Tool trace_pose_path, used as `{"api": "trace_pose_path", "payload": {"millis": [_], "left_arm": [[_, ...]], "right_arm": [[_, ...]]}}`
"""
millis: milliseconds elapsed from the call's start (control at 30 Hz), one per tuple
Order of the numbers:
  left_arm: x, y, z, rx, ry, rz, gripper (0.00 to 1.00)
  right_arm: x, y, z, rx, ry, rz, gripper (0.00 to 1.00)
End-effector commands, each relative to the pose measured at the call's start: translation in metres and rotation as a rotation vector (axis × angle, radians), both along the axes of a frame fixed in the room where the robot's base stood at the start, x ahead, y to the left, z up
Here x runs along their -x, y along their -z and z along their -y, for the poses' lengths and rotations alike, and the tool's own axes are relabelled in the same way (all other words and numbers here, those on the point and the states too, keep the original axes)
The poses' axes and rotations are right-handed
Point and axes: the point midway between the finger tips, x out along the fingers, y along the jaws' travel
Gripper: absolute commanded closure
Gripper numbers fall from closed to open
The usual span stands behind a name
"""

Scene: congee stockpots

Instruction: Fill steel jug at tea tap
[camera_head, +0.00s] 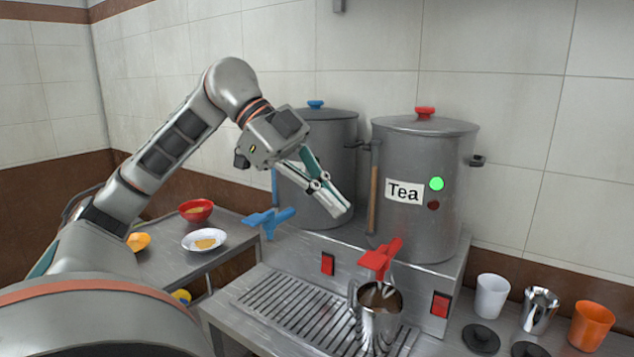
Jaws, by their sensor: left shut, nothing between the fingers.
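The steel jug (379,318) stands upright on the drip grate, below the red tea tap (381,257). Its inside looks dark brown, but I cannot tell whether that is tea or a reflection. The tea stockpot (415,215) is grey steel with a "Tea" label (403,191), a lit green light (436,184) and a dark red one below it. My left gripper (342,209) is shut and empty. It hangs in front of the second pot, above and left of the red tap, apart from tap and jug. My right gripper is out of view.
A second stockpot (318,150) with a blue tap (270,221) stands left. The drip grate (285,304) is otherwise clear. White (491,297), steel (539,310) and orange (591,325) cups stand right. A red bowl (196,210) and white plate (204,241) sit left.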

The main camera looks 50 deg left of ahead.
Motion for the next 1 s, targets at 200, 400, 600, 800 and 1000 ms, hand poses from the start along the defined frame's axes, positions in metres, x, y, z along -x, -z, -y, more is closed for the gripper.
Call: {"api": "trace_pose_path", "payload": {"millis": [200,400,600,800,1000], "left_arm": [[0.010,-0.023,-0.020,-0.001,0.000,0.001,1.00],[0.013,-0.029,-0.026,-0.001,0.001,0.001,1.00],[0.013,-0.029,-0.026,-0.002,0.002,0.002,1.00],[0.013,-0.029,-0.026,-0.002,0.001,0.001,1.00],[0.013,-0.029,-0.026,-0.002,0.001,0.001,1.00]], "right_arm": [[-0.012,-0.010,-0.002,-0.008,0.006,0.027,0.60],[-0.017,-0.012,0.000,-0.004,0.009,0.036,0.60],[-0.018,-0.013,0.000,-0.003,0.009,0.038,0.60],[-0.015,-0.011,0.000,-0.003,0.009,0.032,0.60],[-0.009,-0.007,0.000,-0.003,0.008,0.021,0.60]]}}
